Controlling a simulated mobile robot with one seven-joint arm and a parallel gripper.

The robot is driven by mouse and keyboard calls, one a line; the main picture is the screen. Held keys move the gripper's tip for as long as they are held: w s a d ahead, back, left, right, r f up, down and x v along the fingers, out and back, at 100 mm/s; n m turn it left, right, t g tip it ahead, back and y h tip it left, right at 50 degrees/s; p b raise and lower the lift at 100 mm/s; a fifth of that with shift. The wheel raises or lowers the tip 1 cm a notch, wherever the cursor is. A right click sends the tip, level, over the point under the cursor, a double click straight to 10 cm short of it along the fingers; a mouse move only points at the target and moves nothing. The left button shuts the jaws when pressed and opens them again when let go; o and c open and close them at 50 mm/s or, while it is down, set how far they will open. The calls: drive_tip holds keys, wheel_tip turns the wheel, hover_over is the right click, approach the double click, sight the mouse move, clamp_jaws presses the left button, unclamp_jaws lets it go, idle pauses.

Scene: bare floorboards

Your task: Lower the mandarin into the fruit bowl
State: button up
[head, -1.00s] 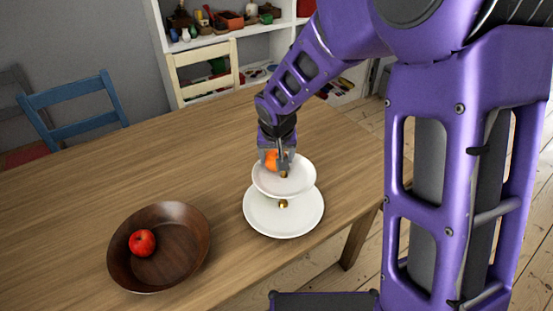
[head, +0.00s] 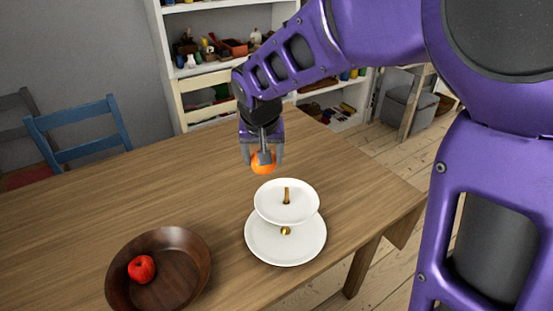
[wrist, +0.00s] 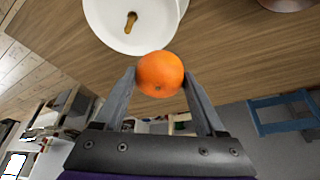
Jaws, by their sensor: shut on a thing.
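The mandarin (head: 263,163) is orange and round. My gripper (head: 262,160) is shut on it and holds it in the air, above and a little behind the two-tier stand. In the wrist view the mandarin (wrist: 160,74) sits between the two fingertips. The fruit bowl (head: 185,250) is a dark brown wooden bowl at the front left of the table, well to the left of my gripper. A red apple (head: 142,269) lies in it. Only a dark edge of the bowl (wrist: 288,4) shows at the top right of the wrist view.
The white two-tier stand (head: 286,246) with a gold post is right of the bowl, its upper plate (head: 270,206) empty. The wooden table (head: 90,215) is clear between bowl and stand. A blue chair (head: 78,136) and a cream chair (head: 190,103) stand behind it.

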drive_tip(key=s+a+f+b, duration=0.2)
drive_tip(key=s+a+f, duration=0.4)
drive_tip(key=a, duration=0.4)
drive_tip(key=s+a+f+b, duration=0.2)
drive_tip(key=s+a+f, duration=0.4)
drive_tip(key=s+a, duration=0.2)
drive_tip(key=a, duration=0.2)
drive_tip(key=shift+a, duration=0.3)
drive_tip(key=shift+w, duration=0.15)
drive_tip(key=shift+w, duration=0.15)
drive_tip(key=shift+f, duration=0.1)
drive_tip(key=shift+f, duration=2.4)
drive_tip(key=shift+f, duration=2.75)
